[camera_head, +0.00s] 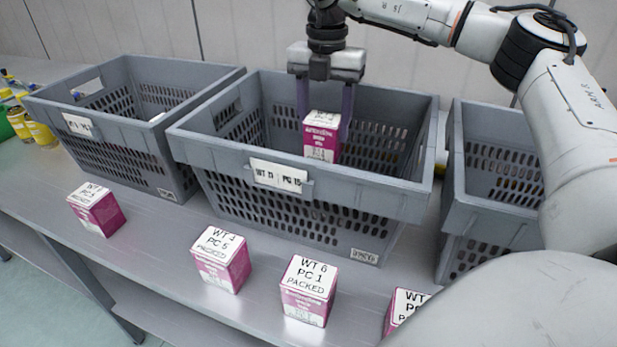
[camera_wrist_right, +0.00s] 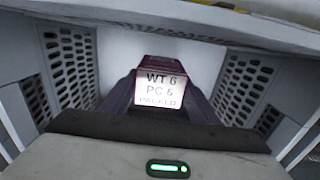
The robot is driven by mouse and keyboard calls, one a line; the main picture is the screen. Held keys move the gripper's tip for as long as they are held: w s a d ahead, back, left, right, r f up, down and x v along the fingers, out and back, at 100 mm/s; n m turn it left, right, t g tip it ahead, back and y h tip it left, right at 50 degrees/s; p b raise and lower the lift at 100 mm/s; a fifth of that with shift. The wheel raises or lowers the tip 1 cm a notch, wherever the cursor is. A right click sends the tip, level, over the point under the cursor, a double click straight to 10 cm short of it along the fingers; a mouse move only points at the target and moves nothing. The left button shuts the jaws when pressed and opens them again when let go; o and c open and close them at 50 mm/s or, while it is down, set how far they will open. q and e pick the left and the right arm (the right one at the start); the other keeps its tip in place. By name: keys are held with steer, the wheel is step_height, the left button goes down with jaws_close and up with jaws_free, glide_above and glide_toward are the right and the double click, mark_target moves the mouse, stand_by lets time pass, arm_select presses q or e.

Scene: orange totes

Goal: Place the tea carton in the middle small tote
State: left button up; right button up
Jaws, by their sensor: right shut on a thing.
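A pink and white tea carton (camera_head: 321,137) is held upright between the fingers of my right gripper (camera_head: 325,108). The gripper is shut on it and points down inside the middle grey tote (camera_head: 300,170). In the right wrist view the carton's labelled top (camera_wrist_right: 161,88) sits between the dark fingers, with the tote's slotted walls on both sides. Whether the carton touches the tote floor is hidden. My left gripper is not in view.
Grey totes stand to the left (camera_head: 120,130) and right (camera_head: 490,180). Several similar cartons stand on the metal table in front, including one marked PACKED (camera_head: 309,291). Yellow containers (camera_head: 40,133) are at far left.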

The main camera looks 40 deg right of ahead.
mark_target(324, 156)
steer(key=f, duration=0.3)
steer(key=shift+s+f, duration=0.2)
steer(key=shift+f, duration=0.2)
steer(key=shift+w+f, duration=0.1)
steer(key=shift+f, duration=1.9)
steer(key=shift+f, duration=0.1)
steer(key=o, duration=1.2)
step_height(324, 156, up, 12)
steer(key=shift+r, duration=0.1)
